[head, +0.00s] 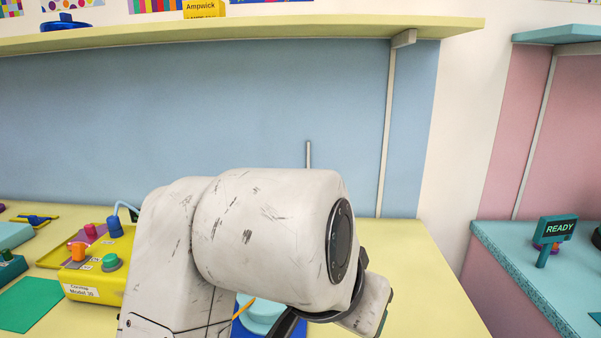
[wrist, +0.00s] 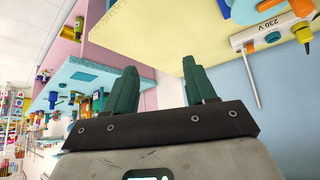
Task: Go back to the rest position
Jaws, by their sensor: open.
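My gripper (wrist: 160,92) shows in the wrist view with its two dark green fingers apart and nothing between them. Its fingers point toward the yellow table edge and the blue panel, which appear turned in that view. In the head view my white, scuffed arm covers the middle of the picture, bent over the yellow table (head: 430,270). The gripper's fingertips are hidden there behind the arm.
A yellow device (head: 95,285) with coloured knobs and a green mat (head: 32,303) are left of my arm. A yellow shelf (head: 250,30) runs above. A turquoise counter (head: 520,262) with a READY sign (head: 557,228) stands right, across a gap.

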